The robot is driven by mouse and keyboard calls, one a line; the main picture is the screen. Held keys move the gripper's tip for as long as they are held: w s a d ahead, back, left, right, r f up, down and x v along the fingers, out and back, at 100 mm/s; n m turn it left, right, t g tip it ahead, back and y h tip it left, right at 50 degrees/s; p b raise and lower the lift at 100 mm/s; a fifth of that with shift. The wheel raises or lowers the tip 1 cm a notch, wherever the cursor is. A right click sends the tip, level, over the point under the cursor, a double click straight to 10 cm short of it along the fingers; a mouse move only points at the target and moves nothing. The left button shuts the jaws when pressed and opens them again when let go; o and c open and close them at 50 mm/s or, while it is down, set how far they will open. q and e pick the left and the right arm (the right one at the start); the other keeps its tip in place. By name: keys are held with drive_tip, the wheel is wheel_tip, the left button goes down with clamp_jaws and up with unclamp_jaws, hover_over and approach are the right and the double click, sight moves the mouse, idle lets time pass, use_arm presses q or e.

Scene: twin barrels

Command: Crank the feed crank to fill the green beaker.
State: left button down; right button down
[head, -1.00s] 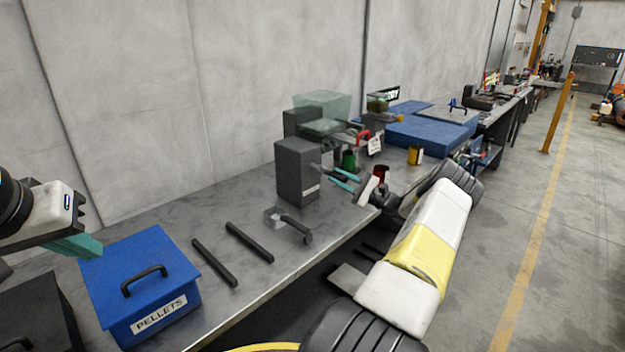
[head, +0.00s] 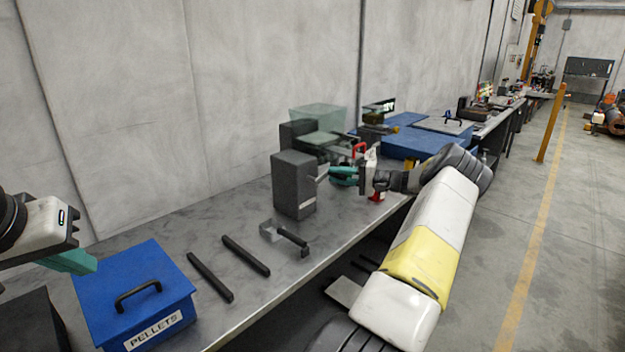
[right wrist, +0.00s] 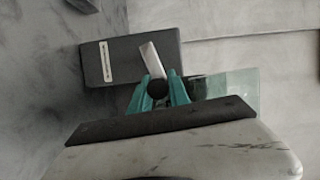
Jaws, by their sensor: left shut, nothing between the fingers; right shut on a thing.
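The feeder's dark grey box (head: 294,186) stands on the bench, with a translucent green hopper (head: 316,118) behind it. The feed crank's pale metal arm (right wrist: 152,58) sticks out beside the box in the right wrist view, and its dark round knob (right wrist: 157,89) sits between the teal fingers. My right gripper (head: 334,175) is shut on that knob; it also shows in the right wrist view (right wrist: 160,88). The green beaker is hidden behind my right gripper in the head view.
The blue PELLETS box (head: 140,300) with a black handle stands at the near left. Two black bars (head: 246,256) and a handled grey piece (head: 284,236) lie on the bench (head: 190,240). A red cup (head: 376,196) stands near the bench edge, below my right wrist.

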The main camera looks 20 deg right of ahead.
drive_tip(key=shift+s+a+r+n+h, duration=0.1)
drive_tip(key=shift+a+r+n+h, duration=0.15)
drive_tip(key=shift+n, duration=0.25)
drive_tip(key=shift+r+n+h, duration=0.15)
drive_tip(key=shift+r+n, duration=0.2)
drive_tip(key=shift+n, duration=0.15)
drive_tip(key=c, duration=1.3)
unclamp_jaws()
drive_tip(key=shift+o, duration=0.2)
drive_tip(key=v, duration=0.7)
drive_tip(key=shift+s+d+r, duration=0.2)
drive_tip(key=shift+s+d, duration=0.05)
